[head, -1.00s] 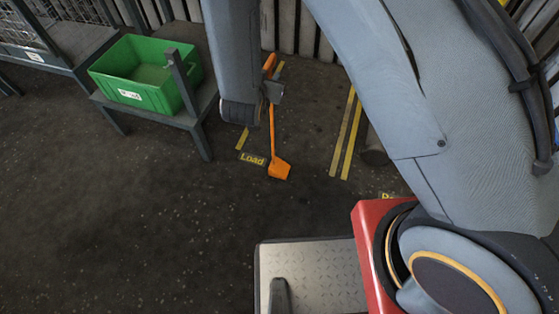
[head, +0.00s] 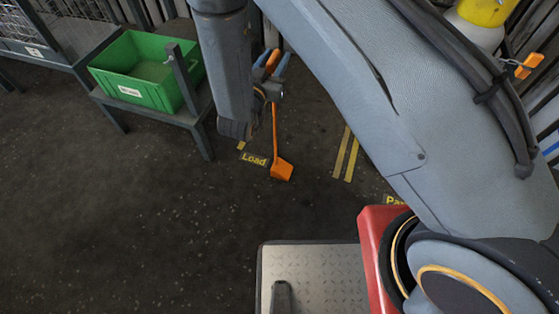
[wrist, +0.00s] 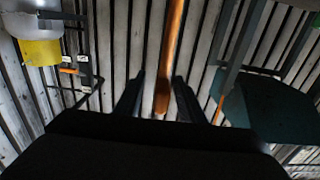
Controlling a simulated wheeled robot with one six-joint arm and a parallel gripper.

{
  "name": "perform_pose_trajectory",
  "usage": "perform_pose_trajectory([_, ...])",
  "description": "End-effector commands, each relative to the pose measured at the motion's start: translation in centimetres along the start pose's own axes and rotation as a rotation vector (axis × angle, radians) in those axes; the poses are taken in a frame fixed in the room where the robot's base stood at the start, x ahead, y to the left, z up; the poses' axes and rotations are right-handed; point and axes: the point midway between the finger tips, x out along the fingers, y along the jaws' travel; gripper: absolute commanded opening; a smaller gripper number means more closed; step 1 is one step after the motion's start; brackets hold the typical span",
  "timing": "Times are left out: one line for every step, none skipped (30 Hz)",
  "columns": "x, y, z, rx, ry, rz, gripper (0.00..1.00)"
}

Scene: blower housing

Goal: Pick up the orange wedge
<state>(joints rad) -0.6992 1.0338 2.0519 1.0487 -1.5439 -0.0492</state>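The orange wedge (head: 282,170) lies on the dark floor beside the yellow "Load" marking in the head view. Its long orange handle rises toward the wall and is partly hidden by my wrist. My gripper (head: 272,58) points away toward the wall, with its two fingers apart near the handle's upper end. In the wrist view the handle (wrist: 173,40) shows as an orange rod between the open fingers of my gripper (wrist: 158,85). I cannot tell whether either finger touches it.
A green bin (head: 140,92) stands on a grey metal stand (head: 190,118) to the left. A corrugated wall (wrist: 200,60) is behind. An orange clip (head: 528,66) and a yellow-and-white object (head: 482,15) are at upper right. The floor at lower left is clear.

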Motion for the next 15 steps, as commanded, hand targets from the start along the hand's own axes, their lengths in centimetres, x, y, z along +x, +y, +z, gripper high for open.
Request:
perform_pose_trajectory([0.9, -0.1, 0.0, 0.003, 0.001, 0.002, 0.36])
perform_pose_trajectory([1.4, -0.2, 0.1, 0.003, 0.001, 0.002, 0.36])
perform_pose_trajectory([1.9, -0.1, 0.1, 0.002, -0.001, 0.003, 0.36])
perform_pose_trajectory([2.3, -0.1, 0.1, 0.002, -0.001, 0.003, 0.36])
perform_pose_trajectory([2.7, -0.1, 0.1, 0.002, 0.000, 0.002, 0.36])
perform_pose_trajectory([3.0, -0.2, 0.0, 0.002, 0.000, 0.001, 0.36])
perform_pose_trajectory([3.1, -0.2, 0.0, 0.001, 0.000, 0.001, 0.36])
perform_pose_trajectory([3.1, -0.2, 0.0, 0.001, 0.000, 0.000, 0.36])
perform_pose_trajectory([3.1, -0.2, 0.0, 0.001, 0.000, 0.000, 0.36])
perform_pose_trajectory([3.1, -0.2, 0.0, 0.001, 0.000, -0.001, 0.36])
perform_pose_trajectory([3.1, -0.2, 0.0, 0.001, -0.001, -0.001, 0.36])
perform_pose_trajectory([3.1, -0.2, 0.0, 0.001, -0.001, -0.001, 0.36])
perform_pose_trajectory([3.1, -0.2, 0.0, 0.001, -0.001, -0.001, 0.36])
perform_pose_trajectory([3.1, -0.2, 0.0, 0.001, -0.001, -0.001, 0.31])
perform_pose_trajectory([3.1, -0.2, 0.0, 0.001, -0.001, -0.001, 0.24])
